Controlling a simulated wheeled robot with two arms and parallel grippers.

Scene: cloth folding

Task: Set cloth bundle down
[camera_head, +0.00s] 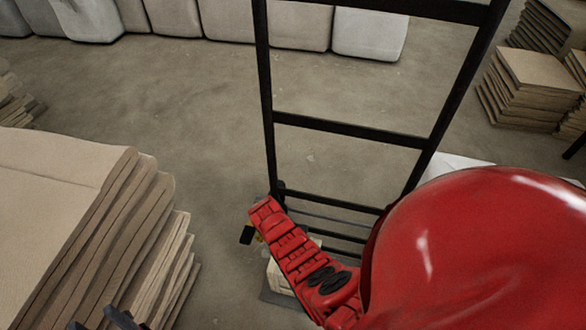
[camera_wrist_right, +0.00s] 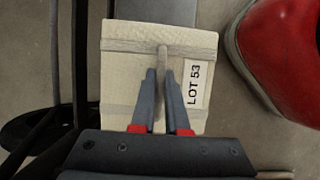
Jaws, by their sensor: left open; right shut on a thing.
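The cream cloth bundle (camera_wrist_right: 118,70) has grey bands and a "LOT 53" label. My right gripper (camera_wrist_right: 162,78) is shut on the raised strap at its middle. In the head view part of the bundle (camera_head: 279,277) shows beside my red right arm, low by the foot of a black hand truck (camera_head: 350,131). A dark flat plate (camera_head: 272,296) shows under it; I cannot tell whether they touch. My right fingers are hidden in the head view. My left gripper (camera_head: 98,321) shows only its dark fingertips at the bottom left edge, apart and with nothing seen between them, by the stacked cloth.
A big stack of folded beige cloth (camera_head: 60,190) fills the left. More stacks (camera_head: 522,88) stand at the right. Pale wrapped bales (camera_head: 368,34) line the back. The concrete floor (camera_head: 190,110) between is clear. My red arm covers the lower right.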

